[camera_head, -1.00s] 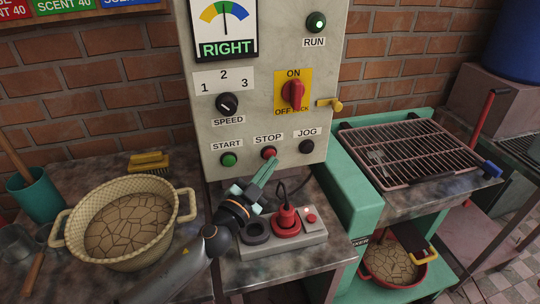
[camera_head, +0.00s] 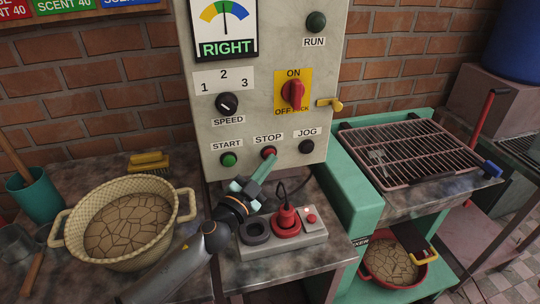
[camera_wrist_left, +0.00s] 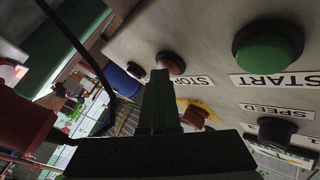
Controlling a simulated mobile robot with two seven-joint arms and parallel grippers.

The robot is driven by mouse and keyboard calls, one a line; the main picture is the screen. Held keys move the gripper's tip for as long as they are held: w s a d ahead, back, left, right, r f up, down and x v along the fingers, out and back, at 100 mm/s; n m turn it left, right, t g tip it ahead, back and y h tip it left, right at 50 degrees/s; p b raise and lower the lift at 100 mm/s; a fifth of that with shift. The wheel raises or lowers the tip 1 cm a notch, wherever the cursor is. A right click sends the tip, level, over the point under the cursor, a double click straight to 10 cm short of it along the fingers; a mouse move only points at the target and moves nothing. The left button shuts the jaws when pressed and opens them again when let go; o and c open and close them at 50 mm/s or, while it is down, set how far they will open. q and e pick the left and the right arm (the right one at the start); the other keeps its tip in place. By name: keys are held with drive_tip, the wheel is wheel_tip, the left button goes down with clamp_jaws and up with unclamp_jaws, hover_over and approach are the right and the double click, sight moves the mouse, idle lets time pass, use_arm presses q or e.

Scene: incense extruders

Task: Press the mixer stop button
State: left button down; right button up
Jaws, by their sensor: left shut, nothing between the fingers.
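The red STOP button (camera_head: 268,152) is on the front of the grey control panel (camera_head: 262,70), between the green START button (camera_head: 229,159) and the dark JOG button (camera_head: 306,146). My left gripper (camera_head: 270,161) is shut and empty, its teal fingers pointing up at the STOP button. The tips overlap the button's lower edge and appear to touch it. In the left wrist view the shut fingers (camera_wrist_left: 160,75) end right by the red STOP button (camera_wrist_left: 171,62). The RUN lamp (camera_head: 316,22) is dark. My right gripper is not in view.
A woven basket (camera_head: 125,265) is at the left. A grill rack (camera_head: 410,154) is at the right. The red rotary switch (camera_head: 292,94) is above STOP.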

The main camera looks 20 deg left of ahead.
use_arm(q)
drive_tip(key=shift+s+d, duration=0.5)
drive_tip(key=shift+s, duration=0.25)
drive_tip(key=shift+s, duration=0.1)
drive_tip(key=s+d, duration=0.1)
drive_tip(key=s, duration=0.1)
drive_tip(key=s+d, duration=0.1)
drive_tip(key=s, duration=0.1)
drive_tip(key=shift+d, duration=0.4)
idle(0.7)
